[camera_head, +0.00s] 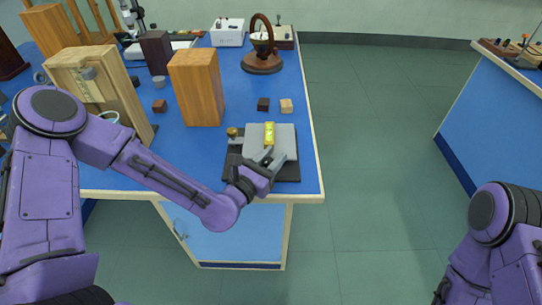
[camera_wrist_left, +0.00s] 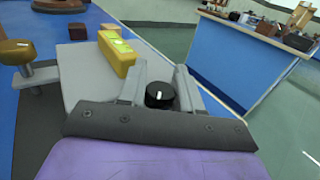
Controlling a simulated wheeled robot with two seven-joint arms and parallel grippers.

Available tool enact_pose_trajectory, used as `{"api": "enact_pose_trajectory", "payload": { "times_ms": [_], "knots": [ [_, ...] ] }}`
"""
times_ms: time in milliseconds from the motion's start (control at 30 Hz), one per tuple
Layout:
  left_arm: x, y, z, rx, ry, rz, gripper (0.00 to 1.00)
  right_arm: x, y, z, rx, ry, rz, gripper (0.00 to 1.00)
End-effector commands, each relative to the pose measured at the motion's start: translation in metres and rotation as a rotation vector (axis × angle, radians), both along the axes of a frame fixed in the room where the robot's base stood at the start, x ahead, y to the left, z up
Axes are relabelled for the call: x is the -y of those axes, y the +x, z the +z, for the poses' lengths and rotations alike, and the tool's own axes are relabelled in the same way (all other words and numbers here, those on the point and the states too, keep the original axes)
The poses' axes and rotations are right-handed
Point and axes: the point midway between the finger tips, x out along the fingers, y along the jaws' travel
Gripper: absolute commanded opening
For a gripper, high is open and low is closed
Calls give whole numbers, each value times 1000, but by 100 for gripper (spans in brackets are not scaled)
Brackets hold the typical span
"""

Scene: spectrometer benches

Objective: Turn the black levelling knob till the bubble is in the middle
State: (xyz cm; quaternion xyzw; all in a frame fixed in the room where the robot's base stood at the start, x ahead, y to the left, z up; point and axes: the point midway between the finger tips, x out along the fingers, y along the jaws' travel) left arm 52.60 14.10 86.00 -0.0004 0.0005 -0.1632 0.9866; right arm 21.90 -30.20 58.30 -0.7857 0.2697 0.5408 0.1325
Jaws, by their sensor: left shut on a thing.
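The black levelling knob (camera_wrist_left: 160,96), with a white mark on top, sits between the fingers of my left gripper (camera_wrist_left: 159,88), which is shut on it. In the head view my left gripper (camera_head: 277,162) is at the front right of the grey plate (camera_head: 286,138), and the knob is hidden there. A yellow spirit level (camera_head: 269,135) lies on the plate; in the left wrist view it (camera_wrist_left: 117,55) shows a yellow-green vial on top. The bubble's place is too small to tell. A brass knob (camera_wrist_left: 17,51) stands at the plate's left. My right gripper is out of view.
The plate's dark base (camera_head: 290,173) is near the front right corner of the blue bench (camera_head: 200,170). A wooden block (camera_head: 196,88) stands behind left, with small cubes (camera_head: 286,105) behind the plate. Another bench (camera_head: 500,100) is across the aisle.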

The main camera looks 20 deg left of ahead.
Motion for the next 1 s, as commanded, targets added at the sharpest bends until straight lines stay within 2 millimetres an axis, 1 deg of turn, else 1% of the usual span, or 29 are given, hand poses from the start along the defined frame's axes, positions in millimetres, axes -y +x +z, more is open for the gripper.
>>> {"api": "enact_pose_trajectory", "payload": {
  "times_ms": [300,500,733,1000],
  "knots": [
    [2,-1,0,2,1,-247,3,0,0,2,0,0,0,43],
    [4,-2,0,1,2,-355,3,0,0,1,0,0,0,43],
    [6,-3,0,0,1,-421,3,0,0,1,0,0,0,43],
    [6,-3,0,0,0,-438,3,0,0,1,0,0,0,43]
  ]
}}
